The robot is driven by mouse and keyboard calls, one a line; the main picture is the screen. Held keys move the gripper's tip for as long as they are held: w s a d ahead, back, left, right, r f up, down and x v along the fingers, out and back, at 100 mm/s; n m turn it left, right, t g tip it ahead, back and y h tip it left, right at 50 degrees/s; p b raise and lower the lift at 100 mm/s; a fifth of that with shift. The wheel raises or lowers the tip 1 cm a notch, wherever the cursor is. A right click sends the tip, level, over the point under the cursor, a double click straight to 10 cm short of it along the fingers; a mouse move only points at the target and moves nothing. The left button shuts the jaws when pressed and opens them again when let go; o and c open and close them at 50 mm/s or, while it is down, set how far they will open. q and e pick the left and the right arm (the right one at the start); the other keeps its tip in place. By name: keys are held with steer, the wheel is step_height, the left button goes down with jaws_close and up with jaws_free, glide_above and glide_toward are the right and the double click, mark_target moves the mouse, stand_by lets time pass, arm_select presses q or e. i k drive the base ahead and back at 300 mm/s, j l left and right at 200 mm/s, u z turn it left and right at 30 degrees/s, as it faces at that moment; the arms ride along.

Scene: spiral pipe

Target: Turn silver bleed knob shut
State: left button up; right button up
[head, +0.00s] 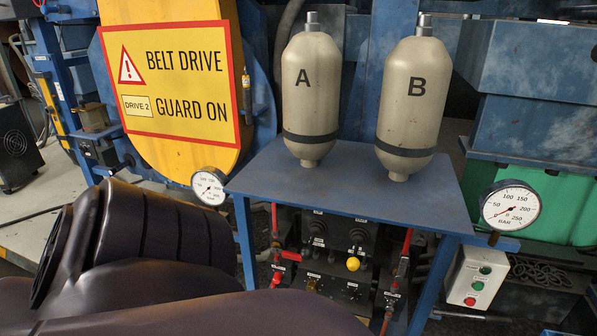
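A dark control panel (335,262) sits under the blue table, partly hidden by my arm. It carries a yellow round knob (352,264), a dark round knob at its upper left (317,228) and another dark round knob (359,235). A small brass-coloured fitting (312,284) sits lower on the panel. I cannot make out a silver bleed knob for certain. Dark arm links of mine fill the lower left and bottom middle. Neither of my grippers is in view.
Cylinders A (311,95) and B (412,105) stand on the blue table (350,190). Red-handled pipes stand left (275,235) and right (404,255) of the panel. Gauges sit at the left (208,187) and right (510,206). A button box (477,279) is lower right.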

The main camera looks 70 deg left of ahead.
mark_target(389, 303)
steer(key=u, duration=1.8)
